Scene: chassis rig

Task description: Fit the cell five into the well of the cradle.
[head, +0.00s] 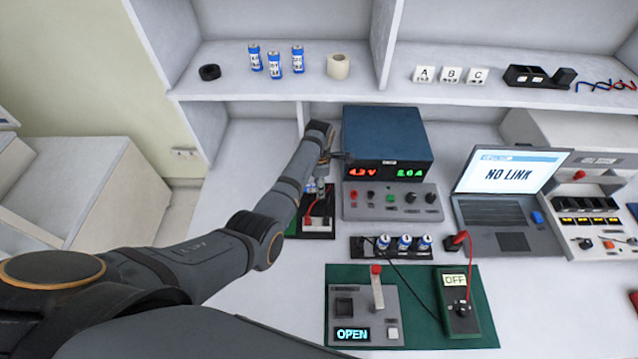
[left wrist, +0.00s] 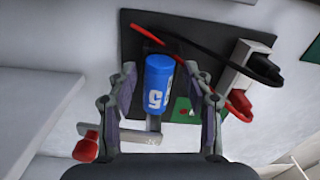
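Cell five, a blue cylinder (left wrist: 158,85) with a white label reading 5, lies between the fingers of my left gripper (left wrist: 161,72) in the left wrist view. A gap shows on each side of the cell, so the gripper is open around it. The cradle is a dark base (left wrist: 190,48) with a metal bar, red and black leads and a green patch. The cell appears over or in it; its seating is hidden. In the head view my left gripper (head: 326,160) is above the cradle (head: 322,228), partly hiding it. My right gripper is not in view.
A blue power supply (head: 385,135) stands close right of my left gripper. A rack (head: 362,248) holds three cells in front of it. A tester (head: 375,300) reading OPEN and a multimeter (head: 458,305) sit on a green mat (head: 400,273). A laptop (head: 505,205) is further right.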

